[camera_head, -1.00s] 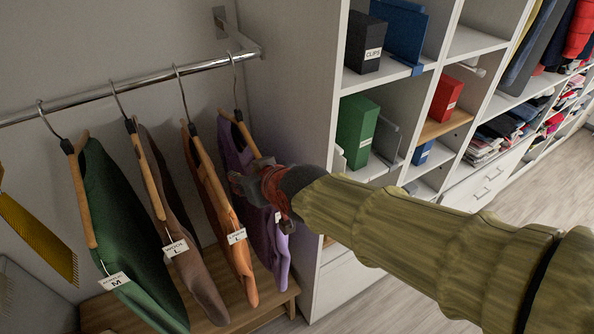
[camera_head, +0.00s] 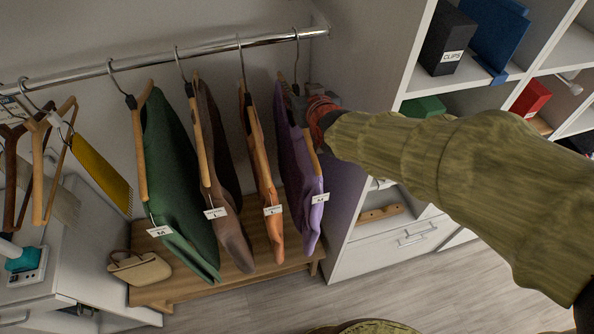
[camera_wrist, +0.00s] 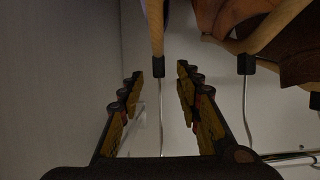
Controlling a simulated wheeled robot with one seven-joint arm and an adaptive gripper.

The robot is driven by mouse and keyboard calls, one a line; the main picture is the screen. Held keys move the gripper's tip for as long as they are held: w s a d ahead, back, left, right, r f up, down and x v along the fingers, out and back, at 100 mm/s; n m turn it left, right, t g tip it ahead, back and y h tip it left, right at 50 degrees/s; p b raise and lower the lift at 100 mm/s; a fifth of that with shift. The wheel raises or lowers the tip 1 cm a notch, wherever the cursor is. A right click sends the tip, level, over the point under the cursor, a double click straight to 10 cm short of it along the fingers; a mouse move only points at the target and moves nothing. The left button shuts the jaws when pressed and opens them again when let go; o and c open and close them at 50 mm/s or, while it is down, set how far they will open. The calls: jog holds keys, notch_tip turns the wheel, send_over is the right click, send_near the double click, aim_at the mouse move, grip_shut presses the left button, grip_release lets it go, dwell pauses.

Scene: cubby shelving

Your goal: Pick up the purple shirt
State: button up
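The purple shirt (camera_head: 297,170) hangs from a wooden hanger at the right end of the metal rail, beside the orange shirt (camera_head: 263,175). My gripper (camera_head: 306,104) is close to the top of the purple shirt's hanger, which partly hides behind it. In the wrist view my gripper (camera_wrist: 160,82) is open, its two fingers apart. A hanger's wood (camera_wrist: 157,28), black collar and thin metal hook (camera_wrist: 163,115) show in line with the gap between the fingers. I cannot tell whether the fingers touch it. The purple cloth is not clear in that view.
The metal rail (camera_head: 215,50) also holds a brown shirt (camera_head: 222,185), a green shirt (camera_head: 172,165) and empty hangers at left. A cubby wall stands close on the right. Below is a wooden bench (camera_head: 190,286) with a beige bag (camera_head: 138,268).

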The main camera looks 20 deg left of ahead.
aim_at(296, 87)
jog(key=shift+x, duration=1.8)
jog(key=shift+c, duration=0.5)
jog(key=c, duration=0.7)
jog(key=shift+r, duration=0.15)
grip_shut()
